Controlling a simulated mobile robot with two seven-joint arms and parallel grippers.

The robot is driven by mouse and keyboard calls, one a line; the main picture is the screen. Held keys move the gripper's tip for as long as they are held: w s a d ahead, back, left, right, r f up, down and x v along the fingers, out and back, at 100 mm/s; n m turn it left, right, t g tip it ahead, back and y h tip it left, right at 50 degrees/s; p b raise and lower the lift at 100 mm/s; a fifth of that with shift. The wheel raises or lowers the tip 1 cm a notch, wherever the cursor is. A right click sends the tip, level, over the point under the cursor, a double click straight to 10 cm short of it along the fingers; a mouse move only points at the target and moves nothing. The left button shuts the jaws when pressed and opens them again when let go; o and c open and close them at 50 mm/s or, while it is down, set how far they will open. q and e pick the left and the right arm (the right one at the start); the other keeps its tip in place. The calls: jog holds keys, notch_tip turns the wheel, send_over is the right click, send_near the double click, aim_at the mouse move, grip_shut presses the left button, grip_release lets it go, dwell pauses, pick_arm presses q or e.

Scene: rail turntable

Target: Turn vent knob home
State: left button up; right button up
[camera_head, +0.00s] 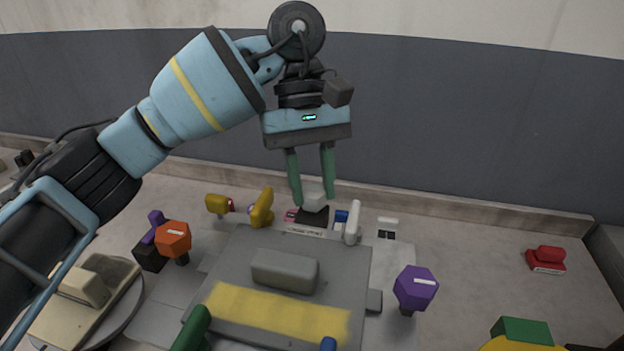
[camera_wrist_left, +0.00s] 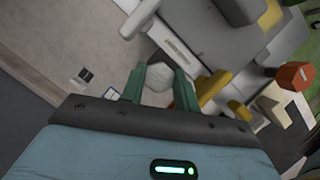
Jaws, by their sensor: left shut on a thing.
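The vent knob (camera_head: 314,202) is a small pale grey faceted knob on a dark block at the back edge of the grey machine. My left gripper (camera_head: 313,200) points down from above, its two green fingers shut on the knob, one on each side. In the left wrist view the knob (camera_wrist_left: 158,84) shows between the green fingertips (camera_wrist_left: 159,88). Its underside and any pointer mark are hidden or too small to read. A small label plate in front of the dark block is too small to read. My right gripper is not in view.
A white upright lever (camera_head: 353,222) stands close right of the knob, a yellow handle (camera_head: 262,208) to its left. An orange knob (camera_head: 173,238) and a purple knob (camera_head: 415,288) flank the machine.

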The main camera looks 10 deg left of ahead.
pick_arm(q)
jog(key=o, duration=1)
jog(key=shift+r, duration=0.1)
jog(key=p+v, duration=0.1)
jog(key=v, duration=0.6)
jog(key=shift+r, duration=0.35)
jog(key=shift+f, duration=0.1)
